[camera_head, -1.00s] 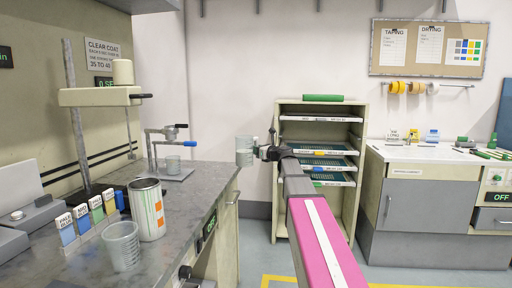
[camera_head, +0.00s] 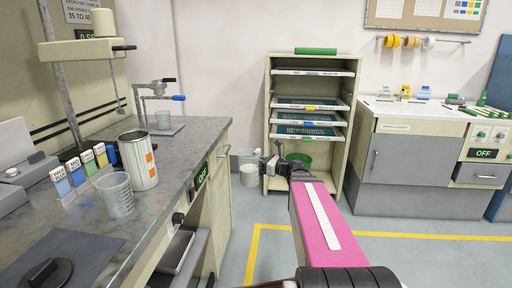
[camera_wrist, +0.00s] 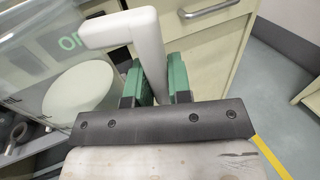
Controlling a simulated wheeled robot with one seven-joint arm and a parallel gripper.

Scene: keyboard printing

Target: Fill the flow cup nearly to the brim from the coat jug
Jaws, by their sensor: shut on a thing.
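The clear jug (camera_head: 249,172) hangs upright beyond the bench's right edge, below the level of the worktop. It holds a pale liquid (camera_wrist: 80,92), seen through its wall in the wrist view. My gripper (camera_head: 284,164) is shut on the jug's handle; in the wrist view its green fingers (camera_wrist: 163,80) are on either side of the white handle (camera_wrist: 150,50). A cream cup (camera_head: 103,22), probably the flow cup, sits on the beige arm of a stand at the bench's back left. Its inside cannot be seen.
On the grey bench (camera_head: 190,150) stand an open metal can (camera_head: 138,162), an empty-looking clear cup (camera_head: 115,195) and small labelled bottles (camera_head: 80,172). A tray shelf (camera_head: 310,55) is beyond the jug; open floor lies right.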

